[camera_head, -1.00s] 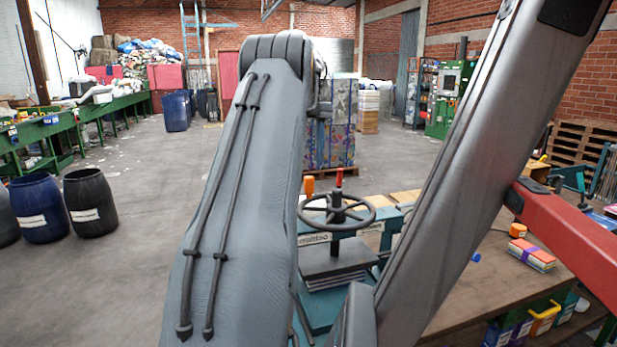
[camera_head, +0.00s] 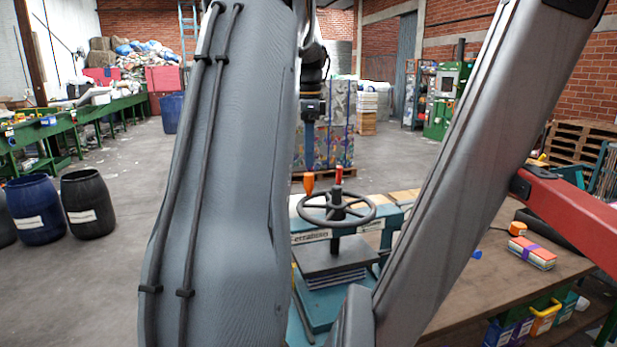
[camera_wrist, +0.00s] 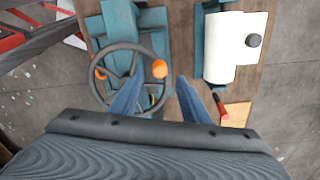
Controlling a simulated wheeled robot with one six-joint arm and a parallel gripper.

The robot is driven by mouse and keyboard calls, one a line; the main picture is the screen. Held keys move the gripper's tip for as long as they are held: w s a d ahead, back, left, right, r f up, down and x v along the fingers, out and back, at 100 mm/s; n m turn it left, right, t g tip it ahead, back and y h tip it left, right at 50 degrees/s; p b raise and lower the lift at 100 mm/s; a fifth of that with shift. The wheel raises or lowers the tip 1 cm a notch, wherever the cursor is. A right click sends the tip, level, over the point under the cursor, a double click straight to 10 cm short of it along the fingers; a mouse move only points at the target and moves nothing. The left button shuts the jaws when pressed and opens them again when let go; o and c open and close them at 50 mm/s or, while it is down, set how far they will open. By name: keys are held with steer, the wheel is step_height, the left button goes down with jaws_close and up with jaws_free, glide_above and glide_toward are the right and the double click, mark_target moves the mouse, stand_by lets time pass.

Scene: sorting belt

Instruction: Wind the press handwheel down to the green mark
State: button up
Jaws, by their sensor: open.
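The dark spoked handwheel (camera_head: 337,209) sits level on a post above the teal press, over a dark plate (camera_head: 335,255) and a stack of sheets. An orange knob (camera_head: 309,184) stands up from its rim. In the wrist view the handwheel (camera_wrist: 103,91) is at left, with the orange knob (camera_wrist: 160,69) on its right rim. My gripper (camera_wrist: 160,100) is open and empty, its blue fingers pointing down; the knob appears just beyond the gap between them. I cannot tell the height between them. I cannot make out a green mark.
A red-handled part (camera_head: 339,174) stands behind the wheel; a red and black handle (camera_wrist: 221,106) shows in the wrist view near a white roll (camera_wrist: 235,45). Barrels (camera_head: 88,203) stand at left on open floor.

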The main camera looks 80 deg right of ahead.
mark_target(308, 174)
steer(key=shift+f+p, duration=0.65)
steer(key=shift+f, duration=2.85)
jaws_close()
